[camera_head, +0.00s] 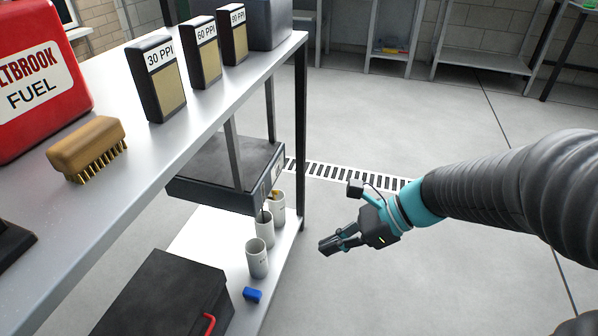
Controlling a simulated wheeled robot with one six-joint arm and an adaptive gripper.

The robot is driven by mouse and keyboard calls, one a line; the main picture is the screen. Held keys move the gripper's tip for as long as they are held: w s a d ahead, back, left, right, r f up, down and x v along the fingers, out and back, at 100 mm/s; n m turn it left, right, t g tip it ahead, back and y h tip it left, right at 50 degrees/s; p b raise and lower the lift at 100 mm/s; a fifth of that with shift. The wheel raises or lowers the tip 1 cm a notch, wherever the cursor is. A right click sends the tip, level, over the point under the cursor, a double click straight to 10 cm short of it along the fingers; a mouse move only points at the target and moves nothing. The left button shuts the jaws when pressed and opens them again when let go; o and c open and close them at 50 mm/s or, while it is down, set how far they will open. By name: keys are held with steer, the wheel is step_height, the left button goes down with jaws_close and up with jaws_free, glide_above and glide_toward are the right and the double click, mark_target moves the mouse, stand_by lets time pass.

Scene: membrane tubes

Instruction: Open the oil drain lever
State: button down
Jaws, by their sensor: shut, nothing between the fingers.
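I cannot make out an oil drain lever for certain. A dark box-like unit (212,160) sits under the tabletop, with small pale labels on its right face. Slim dark parts show near that face, too small to tell apart. White cups (257,262) stand below it on the lower shelf, and one has something orange at its top. My gripper (328,246) is shut and empty. It hangs over open floor, to the right of the shelf's post and the cups, apart from both, pointing left.
The tabletop (130,195) holds a red fuel can (38,75), a brush (88,145) and several PPI-labelled blocks (157,78). The shelf post (301,130) stands left of my gripper. The floor around it is clear.

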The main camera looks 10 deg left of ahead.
steer(key=w+a+f+m+y+b, duration=0.2)
steer(key=w+a+f+m+y, duration=0.35)
steer(key=w+m, duration=0.35)
steer(key=m+t+y+b, duration=0.25)
steer(key=m+t, duration=0.45)
steer(key=m, duration=0.7)
glide_toward(267, 195)
steer(key=shift+h, duration=0.3)
steer(key=s+a, duration=0.1)
steer(key=a, duration=0.2)
steer(key=s+a, duration=0.1)
steer(key=shift+s+a+r, duration=0.2)
steer(key=shift+s+r, duration=0.1)
steer(key=w, duration=0.3)
steer(key=shift+a+f, duration=0.1)
steer(key=shift+a, duration=0.1)
steer(key=shift+w+b, duration=0.3)
steer(key=shift+w, duration=0.3)
